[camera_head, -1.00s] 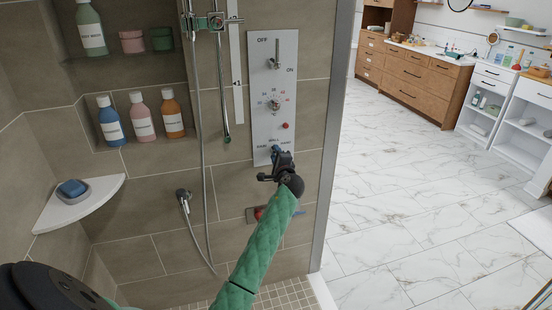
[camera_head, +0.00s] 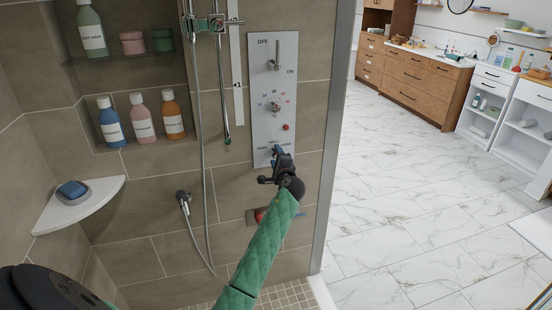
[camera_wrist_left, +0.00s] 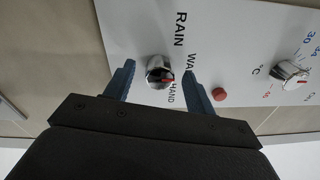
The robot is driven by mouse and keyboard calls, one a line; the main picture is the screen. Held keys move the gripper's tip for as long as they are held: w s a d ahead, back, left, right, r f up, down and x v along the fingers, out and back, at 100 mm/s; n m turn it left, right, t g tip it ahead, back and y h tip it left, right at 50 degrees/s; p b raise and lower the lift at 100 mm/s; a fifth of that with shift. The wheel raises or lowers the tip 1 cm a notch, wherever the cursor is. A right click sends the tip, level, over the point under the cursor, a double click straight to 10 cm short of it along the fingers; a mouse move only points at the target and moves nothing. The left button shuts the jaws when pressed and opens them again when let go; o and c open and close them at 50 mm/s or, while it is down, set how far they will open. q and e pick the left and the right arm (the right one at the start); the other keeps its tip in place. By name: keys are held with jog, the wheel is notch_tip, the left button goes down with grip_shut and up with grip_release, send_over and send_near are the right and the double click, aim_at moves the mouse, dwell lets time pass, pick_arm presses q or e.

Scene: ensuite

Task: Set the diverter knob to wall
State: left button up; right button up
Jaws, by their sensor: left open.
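The diverter knob (camera_wrist_left: 156,74) is a small chrome knob at the bottom of the white shower panel (camera_head: 283,75). In the left wrist view, RAIN, WALL and HAND are printed around it, and its red mark lies on the lower right, toward the WALL and HAND side; the exact setting is hard to tell. My left gripper (camera_wrist_left: 158,69) is open, its blue fingers on either side of the knob; contact cannot be told. In the head view my left gripper (camera_head: 277,163) covers the knob. My right gripper is not in view.
Above the knob on the panel are a red button (camera_head: 285,127), a temperature dial (camera_head: 275,104) and an on/off lever (camera_head: 275,55). The shower hose (camera_head: 205,165) hangs left of the panel. A corner shelf (camera_head: 82,204) is at left. Open floor (camera_head: 420,190) lies right.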

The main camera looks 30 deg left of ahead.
pick_arm(q)
jog(key=b+v, duration=0.1)
jog(key=v, duration=0.6)
jog(key=shift+d+b, duration=0.15)
jog(key=shift+b, duration=0.2)
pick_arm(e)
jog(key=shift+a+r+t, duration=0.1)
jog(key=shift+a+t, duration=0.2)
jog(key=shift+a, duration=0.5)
pick_arm(q)
jog(key=shift+s+f, duration=0.1)
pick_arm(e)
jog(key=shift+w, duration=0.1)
